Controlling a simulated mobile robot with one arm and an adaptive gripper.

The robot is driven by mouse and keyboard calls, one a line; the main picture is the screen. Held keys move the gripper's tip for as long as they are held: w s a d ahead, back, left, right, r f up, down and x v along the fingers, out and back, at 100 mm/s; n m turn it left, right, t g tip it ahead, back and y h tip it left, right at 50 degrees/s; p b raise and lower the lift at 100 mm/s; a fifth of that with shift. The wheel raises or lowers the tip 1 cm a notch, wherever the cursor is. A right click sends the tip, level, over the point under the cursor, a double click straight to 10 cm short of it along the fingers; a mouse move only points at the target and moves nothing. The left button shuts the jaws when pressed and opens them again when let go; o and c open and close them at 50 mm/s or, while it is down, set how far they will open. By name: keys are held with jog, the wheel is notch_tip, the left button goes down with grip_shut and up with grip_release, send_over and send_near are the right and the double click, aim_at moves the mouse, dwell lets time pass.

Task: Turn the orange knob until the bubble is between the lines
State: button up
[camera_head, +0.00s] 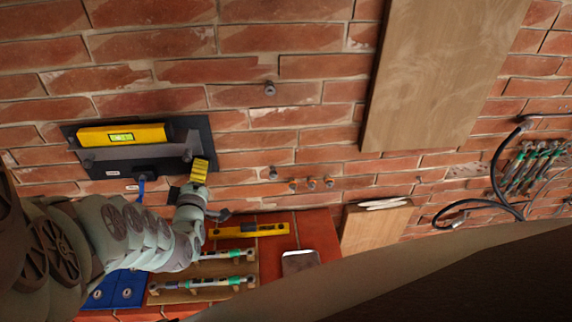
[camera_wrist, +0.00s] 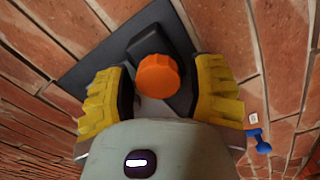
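The orange knob (camera_wrist: 158,75) sits on a dark wall plate (camera_wrist: 95,58) in the wrist view. My gripper (camera_wrist: 158,92) is open, with one yellow-padded finger on each side of the knob and a gap to it on both sides. In the head view my gripper (camera_head: 198,172) is at the right end of the dark plate (camera_head: 200,128), and the knob is hidden there. A yellow level (camera_head: 122,135) with a green vial (camera_head: 121,137) is mounted on the plate. The bubble is too small to place against the lines.
A blue item (camera_wrist: 258,140) hangs below the plate. Wooden panels (camera_head: 430,75) and cables (camera_head: 495,170) are to the right.

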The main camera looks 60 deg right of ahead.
jog(key=shift+o, duration=1)
jog(key=shift+s, duration=0.15)
jog(key=v, duration=0.7)
jog(key=shift+a, duration=0.2)
